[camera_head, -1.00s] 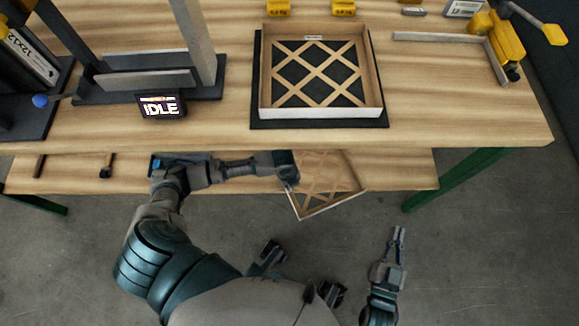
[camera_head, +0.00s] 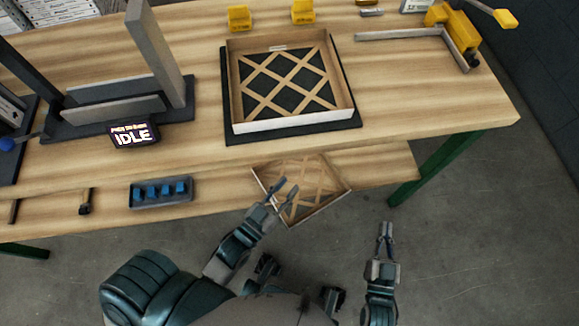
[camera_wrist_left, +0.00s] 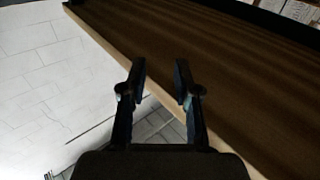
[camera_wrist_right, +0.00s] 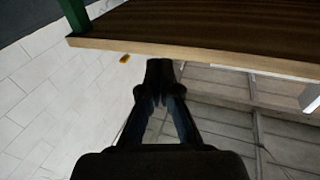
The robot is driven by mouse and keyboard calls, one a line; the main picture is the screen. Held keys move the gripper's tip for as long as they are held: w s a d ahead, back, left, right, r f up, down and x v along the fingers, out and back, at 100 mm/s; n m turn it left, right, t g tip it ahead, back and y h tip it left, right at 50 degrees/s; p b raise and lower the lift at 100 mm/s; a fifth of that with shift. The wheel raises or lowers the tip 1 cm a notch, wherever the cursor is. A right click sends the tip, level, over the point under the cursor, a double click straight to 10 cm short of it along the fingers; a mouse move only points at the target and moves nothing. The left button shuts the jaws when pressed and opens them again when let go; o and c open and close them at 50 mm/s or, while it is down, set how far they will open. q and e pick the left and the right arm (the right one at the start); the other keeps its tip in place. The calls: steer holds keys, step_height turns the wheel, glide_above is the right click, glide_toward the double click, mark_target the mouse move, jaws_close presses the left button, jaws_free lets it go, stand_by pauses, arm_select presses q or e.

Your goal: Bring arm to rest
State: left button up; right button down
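My left gripper (camera_head: 284,190) is open and empty in the head view, in front of the lower shelf, and overlaps the lower filter frame in the picture. The left wrist view also shows its two fingers (camera_wrist_left: 160,85) apart with nothing between them. My right gripper (camera_head: 386,231) is shut and empty, low over the floor to the right of the lower frame. In the right wrist view its fingertips (camera_wrist_right: 160,70) meet. The lower lattice filter frame (camera_head: 322,172) sits turned at an angle, its front corner past the shelf edge.
A second lattice frame (camera_head: 239,95) lies on a black mat on the bench (camera_head: 420,110). A tray with blue pieces (camera_head: 161,204) is on the lower shelf (camera_head: 215,182). A display reading IDLE (camera_head: 133,135) and a yellow clamp (camera_head: 455,35) stand on the bench. Floor at right is clear.

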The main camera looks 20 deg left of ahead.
arm_select(q)
steer(key=shift+d, duration=0.15)
arm_select(e)
steer(key=shift+d, duration=0.1)
